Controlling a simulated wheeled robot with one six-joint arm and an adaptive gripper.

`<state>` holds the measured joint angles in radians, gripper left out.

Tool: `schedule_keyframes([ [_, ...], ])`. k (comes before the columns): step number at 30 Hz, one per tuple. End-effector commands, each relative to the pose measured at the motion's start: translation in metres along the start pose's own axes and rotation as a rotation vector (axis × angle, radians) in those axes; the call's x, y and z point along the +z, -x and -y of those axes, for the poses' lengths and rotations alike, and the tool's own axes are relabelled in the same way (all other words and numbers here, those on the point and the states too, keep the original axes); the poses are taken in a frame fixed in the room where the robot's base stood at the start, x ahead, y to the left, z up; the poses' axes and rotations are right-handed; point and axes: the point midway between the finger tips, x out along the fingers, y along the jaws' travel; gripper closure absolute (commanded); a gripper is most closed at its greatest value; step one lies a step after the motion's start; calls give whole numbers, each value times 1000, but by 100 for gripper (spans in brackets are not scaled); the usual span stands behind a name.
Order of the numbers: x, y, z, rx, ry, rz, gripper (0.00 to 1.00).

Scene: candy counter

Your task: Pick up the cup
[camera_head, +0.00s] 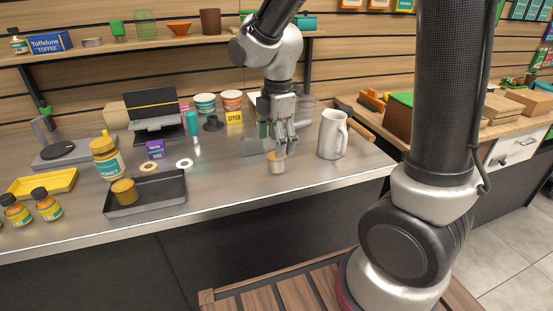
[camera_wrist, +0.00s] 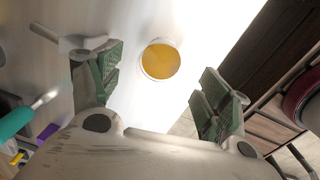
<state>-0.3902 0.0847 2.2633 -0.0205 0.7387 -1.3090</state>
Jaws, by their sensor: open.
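A small pale cup (camera_head: 277,166) with yellow-orange contents stands upright near the front edge of the metal counter. My gripper (camera_head: 281,143) points down just above and behind it. In the wrist view, the cup (camera_wrist: 160,61) shows from above between and beyond the two green-padded fingers. My gripper (camera_wrist: 160,84) is open there, with nothing between its pads. Whether a finger touches the cup cannot be told in the head view.
A white pitcher (camera_head: 333,134) stands close to the right of the gripper. A grey tray (camera_head: 172,190) holding a yellow-brown jar (camera_head: 124,192) lies to the left. The counter between tray and cup is clear.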

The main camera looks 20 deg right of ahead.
Motion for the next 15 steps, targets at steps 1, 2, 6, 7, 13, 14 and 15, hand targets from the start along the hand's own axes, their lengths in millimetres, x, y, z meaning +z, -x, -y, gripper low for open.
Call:
schedule_keyframes([
  [1,0,-10,1,-5,0,1,23],
  [2,1,-14,1,-5,0,1,23],
  [6,0,-29,0,-2,-1,1,23],
  [7,0,-30,0,-1,-1,0,23],
  [13,0,-31,0,0,-1,0,23],
  [14,0,-31,0,0,-1,0,24],
  [15,0,-31,0,0,-2,0,32],
])
